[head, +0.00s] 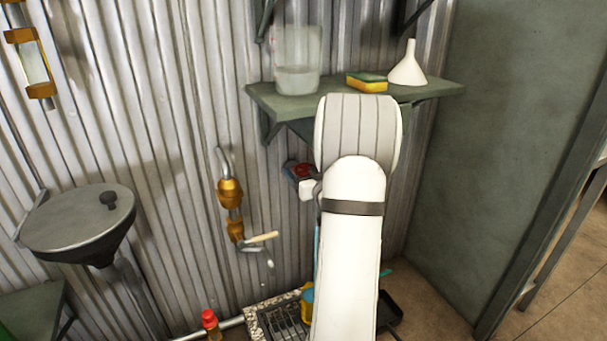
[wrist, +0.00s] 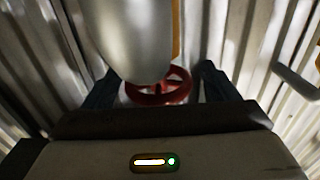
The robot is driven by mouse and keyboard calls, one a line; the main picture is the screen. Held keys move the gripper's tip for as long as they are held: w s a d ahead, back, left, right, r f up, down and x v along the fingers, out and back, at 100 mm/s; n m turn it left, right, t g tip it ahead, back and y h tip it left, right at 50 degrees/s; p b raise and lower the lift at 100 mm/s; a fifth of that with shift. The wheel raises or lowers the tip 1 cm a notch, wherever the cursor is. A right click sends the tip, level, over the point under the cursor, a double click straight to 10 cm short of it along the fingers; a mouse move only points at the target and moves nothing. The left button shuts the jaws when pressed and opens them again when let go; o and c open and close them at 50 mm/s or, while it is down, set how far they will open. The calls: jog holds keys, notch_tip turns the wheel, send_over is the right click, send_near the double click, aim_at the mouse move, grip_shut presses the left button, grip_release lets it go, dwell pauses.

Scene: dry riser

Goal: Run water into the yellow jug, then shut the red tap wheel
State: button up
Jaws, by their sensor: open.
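The red tap wheel (wrist: 172,86) shows in the wrist view, partly hidden behind a rounded silver body. My gripper (wrist: 157,82) is open, with one dark finger on each side of the wheel. I cannot tell whether the fingers touch it. In the head view a bit of red (head: 302,170) shows at my gripper, just left of my arm. A yellow thing that looks like the jug (head: 307,296) stands low by the floor grate, mostly hidden by my arm. A thin blue strip, perhaps running water (head: 317,252), comes down above it beside my arm.
A brass tap (head: 231,195) with a lever is on the corrugated wall at left, with pale drops below. A shelf (head: 438,90) holds a clear beaker (head: 297,62), a sponge (head: 366,82) and a white funnel (head: 407,66). A red-capped bottle (head: 211,323) stands low down.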

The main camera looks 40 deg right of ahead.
jog(key=shift+c, duration=0.4)
jog(key=c, duration=0.9)
jog(key=shift+a, duration=0.2)
jog(key=shift+w+d+b, duration=0.1)
jog(key=shift+b, duration=0.2)
jog(key=shift+f+h, duration=0.1)
jog(key=shift+h, duration=0.2)
